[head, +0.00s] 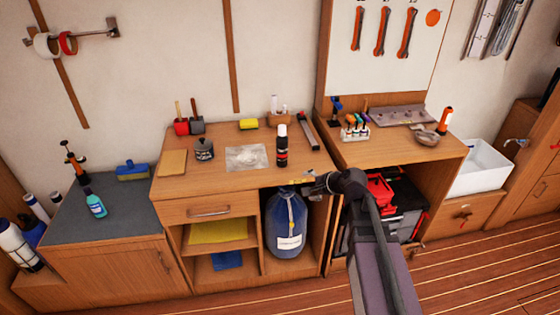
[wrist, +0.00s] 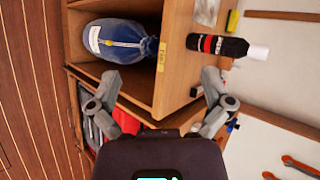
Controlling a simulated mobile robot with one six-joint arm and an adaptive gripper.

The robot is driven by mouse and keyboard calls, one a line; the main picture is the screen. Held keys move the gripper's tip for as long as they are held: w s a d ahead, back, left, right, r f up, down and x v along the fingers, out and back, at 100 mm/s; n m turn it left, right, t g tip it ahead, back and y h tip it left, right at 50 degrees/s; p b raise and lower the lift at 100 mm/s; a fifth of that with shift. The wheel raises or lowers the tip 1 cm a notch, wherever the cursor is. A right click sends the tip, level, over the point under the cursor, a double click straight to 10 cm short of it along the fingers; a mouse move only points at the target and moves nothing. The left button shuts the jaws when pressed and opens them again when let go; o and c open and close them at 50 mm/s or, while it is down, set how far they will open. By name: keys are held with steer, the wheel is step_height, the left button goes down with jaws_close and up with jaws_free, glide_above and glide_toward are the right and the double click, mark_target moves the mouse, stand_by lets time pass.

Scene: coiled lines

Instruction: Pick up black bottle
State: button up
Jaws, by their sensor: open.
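The black bottle (head: 282,150) has a white cap and a red band on its label. It stands upright near the front of the wooden workbench top (head: 225,180), left of the gap between the benches. In the wrist view the bottle (wrist: 218,45) lies sideways in the picture, beyond and right of the fingers. My gripper (head: 312,184) is at the bench's front edge, in front of and slightly right of the bottle. In the wrist view its fingers (wrist: 160,85) are spread wide, with nothing between them.
A grey sheet (head: 247,157) lies left of the bottle, and a dark bar tool (head: 308,132) lies behind right. A yellow sponge (head: 248,124) and a dark pot (head: 204,149) stand farther off. A blue bag (head: 286,225) fills the shelf below.

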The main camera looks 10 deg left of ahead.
steer(key=w+a+m+t+y+b, duration=0.2)
steer(key=w+a+m+t+b, duration=0.25)
steer(key=w+m, duration=0.2)
steer(key=m+t+h+b, duration=0.1)
steer(key=m+t+b, duration=0.5)
steer(key=m, duration=0.7)
glide_toward(284, 146)
steer(key=shift+s+d+r+g+b, duration=0.45)
steer(key=shift+s+d+g+b, duration=0.15)
steer(key=shift+g, duration=0.15)
steer(key=shift+x, duration=4.3)
steer(key=shift+x, duration=2.6)
steer(key=shift+d, duration=0.1)
steer(key=c, duration=1.3)
